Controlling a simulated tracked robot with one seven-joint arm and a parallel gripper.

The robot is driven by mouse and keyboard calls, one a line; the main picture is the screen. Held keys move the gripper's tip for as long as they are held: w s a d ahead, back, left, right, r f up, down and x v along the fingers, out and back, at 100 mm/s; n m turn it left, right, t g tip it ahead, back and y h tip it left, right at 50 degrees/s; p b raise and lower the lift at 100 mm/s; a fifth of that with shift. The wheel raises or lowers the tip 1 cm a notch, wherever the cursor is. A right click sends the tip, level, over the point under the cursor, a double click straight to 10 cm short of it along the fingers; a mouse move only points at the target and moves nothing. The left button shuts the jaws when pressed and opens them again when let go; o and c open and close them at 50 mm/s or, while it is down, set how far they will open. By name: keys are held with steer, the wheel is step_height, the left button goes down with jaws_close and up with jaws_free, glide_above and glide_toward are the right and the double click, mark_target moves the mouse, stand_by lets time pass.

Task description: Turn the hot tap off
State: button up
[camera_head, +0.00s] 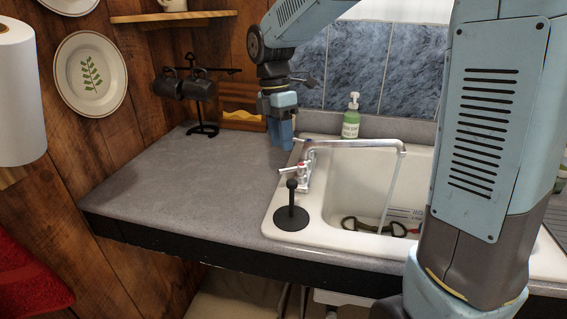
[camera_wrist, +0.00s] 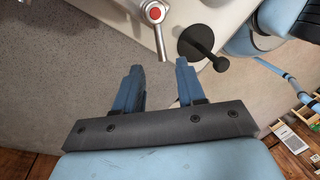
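The hot tap handle (camera_head: 290,169) is a chrome lever with a red mark on the near left end of the chrome faucet (camera_head: 350,144). Water runs from the spout into the white sink (camera_head: 342,182). In the wrist view the red-dotted hub of the hot tap handle (camera_wrist: 155,13) is at the top, with its lever pointing down towards the gap between my fingertips. My gripper (camera_wrist: 160,66) is open, with nothing between its blue fingers. In the head view my gripper (camera_head: 281,143) points down above the counter, behind and left of the handle. They look apart; depth is unclear.
A black stand with a round base (camera_head: 291,217) stands on the sink's near left corner, close to the handle. A green soap bottle (camera_head: 351,117) is behind the faucet. A black mug rack (camera_head: 204,100) is at the back left. The left counter (camera_head: 180,180) is clear.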

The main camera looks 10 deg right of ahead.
steer(key=f, duration=0.4)
steer(key=s+f, duration=0.1)
steer(key=f, duration=0.1)
steer(key=shift+s+d+f, duration=0.1)
steer(key=shift+d+f, duration=0.2)
steer(key=shift+f, duration=0.05)
jaws_close()
stand_by(0.4)
